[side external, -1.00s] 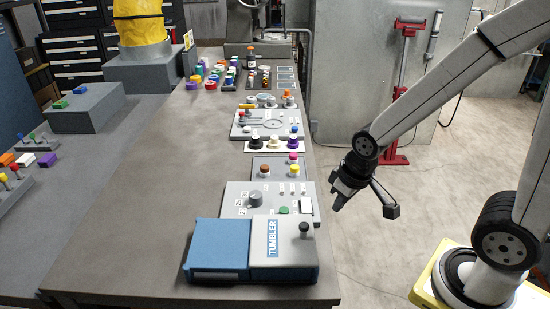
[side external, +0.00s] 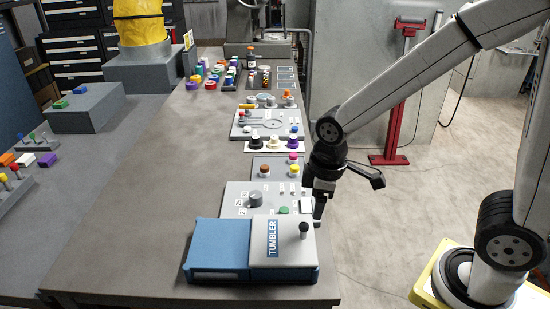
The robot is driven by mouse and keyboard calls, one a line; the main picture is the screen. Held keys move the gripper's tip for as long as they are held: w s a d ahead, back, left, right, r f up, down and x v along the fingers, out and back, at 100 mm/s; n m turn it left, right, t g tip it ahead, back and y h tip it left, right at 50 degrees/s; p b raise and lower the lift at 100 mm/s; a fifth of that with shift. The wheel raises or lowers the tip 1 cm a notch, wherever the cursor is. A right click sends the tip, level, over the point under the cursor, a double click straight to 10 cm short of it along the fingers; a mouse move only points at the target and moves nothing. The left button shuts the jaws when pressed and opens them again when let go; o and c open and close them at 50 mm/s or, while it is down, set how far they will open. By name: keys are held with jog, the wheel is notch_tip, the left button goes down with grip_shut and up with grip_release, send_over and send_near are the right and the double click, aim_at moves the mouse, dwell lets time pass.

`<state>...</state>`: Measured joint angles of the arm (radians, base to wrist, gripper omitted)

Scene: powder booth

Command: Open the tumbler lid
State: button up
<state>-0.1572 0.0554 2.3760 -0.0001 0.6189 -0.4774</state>
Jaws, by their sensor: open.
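The tumbler (side external: 219,245) is a blue box at the front of the bench. Its grey lid (side external: 283,252) lies flat over the right part, marked with a "TUMBLER" label (side external: 273,238). A black knob (side external: 304,230) stands upright near the lid's right side. My gripper (side external: 318,218) points down just right of and behind the knob, apart from it in the picture. It is open and holds nothing visible. Its fingers are small and partly merged in this view, and its exact height over the lid is hard to tell.
A control panel with a grey dial (side external: 255,199) and a green button (side external: 284,210) sits directly behind the tumbler. Panels with coloured knobs and buttons run along the bench's right side. The bench top (side external: 150,190) left of them is clear.

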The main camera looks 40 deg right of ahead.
aim_at(303, 225)
jog(key=a+n, duration=0.1)
jog(key=a+r+n, duration=0.1)
jog(key=n, duration=0.1)
jog(key=a+n+g, duration=0.1)
jog(key=shift+w+a+r+n, duration=0.25)
jog(key=shift+w+r+n, duration=0.1)
jog(key=shift+r+n, duration=0.05)
jog(key=shift+f, duration=0.1)
jog(key=shift+f, duration=3.8)
grip_shut()
